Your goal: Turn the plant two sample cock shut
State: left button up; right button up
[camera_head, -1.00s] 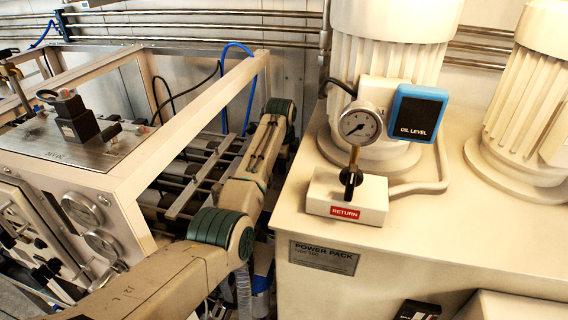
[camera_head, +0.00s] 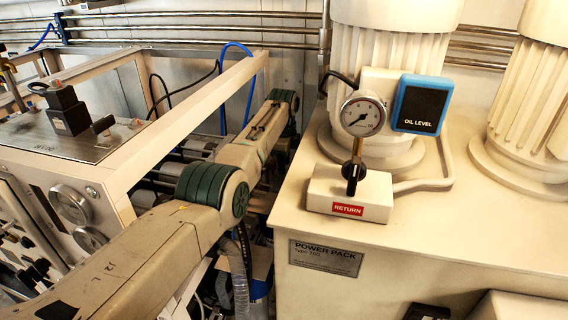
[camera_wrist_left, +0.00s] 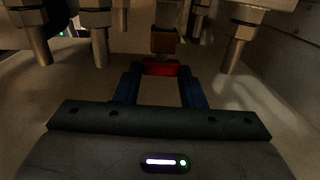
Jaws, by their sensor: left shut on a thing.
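In the left wrist view, a small red handle (camera_wrist_left: 160,68) sits below a brown-orange valve body (camera_wrist_left: 164,41) on a vertical pipe; it looks like the sample cock. My left gripper (camera_wrist_left: 161,74) has its two blue fingers on either side of the red handle and is shut on it. Which plant the cock belongs to cannot be read. In the head view my left arm reaches from the lower left to the gap beside the power pack, and its gripper is hidden there. My right gripper is in neither view.
The power pack (camera_head: 400,245) stands right, with a gauge (camera_head: 363,115) and RETURN block (camera_head: 380,195). A metal-framed unit (camera_head: 70,150) stands left. Close around the cock hang metal fittings (camera_wrist_left: 96,40) and another pipe (camera_wrist_left: 236,50).

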pick_arm(q)
jog(key=shift+s+f, duration=0.2)
jog(key=shift+f, duration=0.25)
jog(key=o, duration=1)
jog(key=shift+w+r, duration=0.1)
jog(key=shift+w, duration=0.1)
jog(key=shift+r, duration=0.1)
jog(key=shift+r, duration=0.55)
jog(key=r+b, duration=0.1)
jog(key=r, duration=0.2)
jog(key=r+b, duration=0.1)
jog(key=r, duration=0.2)
jog(key=r+b, duration=0.2)
jog(key=r, duration=0.1)
jog(key=shift+s+r, duration=0.25)
jog(key=shift+f, duration=0.1)
